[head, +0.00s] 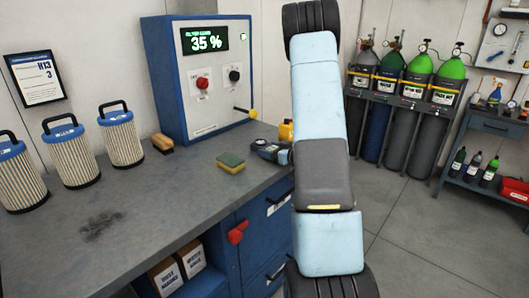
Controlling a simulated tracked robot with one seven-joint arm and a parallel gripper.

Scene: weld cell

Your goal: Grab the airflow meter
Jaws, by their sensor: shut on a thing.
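A small dark device with a pale round face (264,146), which looks like the airflow meter, is at the right end of the grey workbench (190,185). Its right side is hidden behind my arm, so I cannot tell whether it rests on the bench or is held. My arm crosses the picture from top to bottom, right of the bench. My gripper does not show; the arm may be covering it.
A yellow object (286,131) is partly hidden behind the device. A yellow-green sponge (231,162) and a brown brush (162,143) lie nearby. A blue control box (165,80) stands behind. Filter cartridges (121,140) stand left. Gas cylinders (407,125) stand right, beyond clear floor.

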